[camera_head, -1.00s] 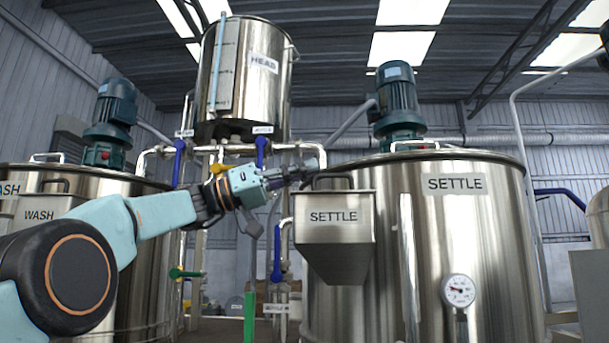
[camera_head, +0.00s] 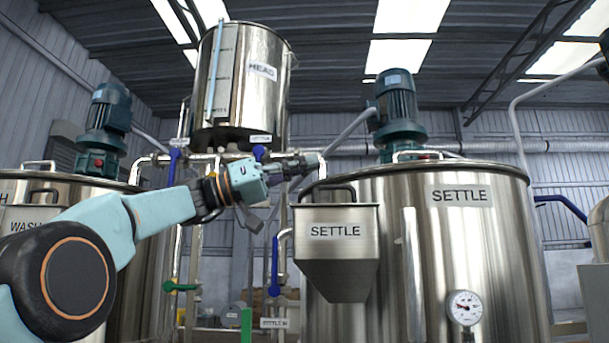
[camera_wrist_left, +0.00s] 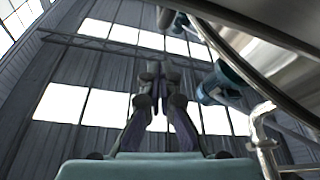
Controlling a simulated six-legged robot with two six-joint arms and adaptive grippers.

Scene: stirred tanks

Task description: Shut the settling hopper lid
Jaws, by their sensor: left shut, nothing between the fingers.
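The settling hopper (camera_head: 341,272) is a steel bin with a tapered bottom and a SETTLE label, on the front left of the large SETTLE tank (camera_head: 480,240). A dark handle (camera_head: 328,187) stands up at its top, on what looks like the lid; from this low angle I cannot tell how far the lid is open. My left gripper (camera_head: 308,162) is shut and empty, just above and left of the handle, apparently apart from it. In the left wrist view its shut fingers (camera_wrist_left: 155,78) point up towards the roof, and the hopper is not recognisable. My right gripper is not in view.
A WASH tank (camera_head: 130,260) with its own hopper stands at left, partly behind my left arm. The HEAD tank (camera_head: 235,90) is raised behind. Pipes with blue-handled valves (camera_head: 275,265) run left of the settling hopper. A gauge (camera_head: 465,308) is on the SETTLE tank.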

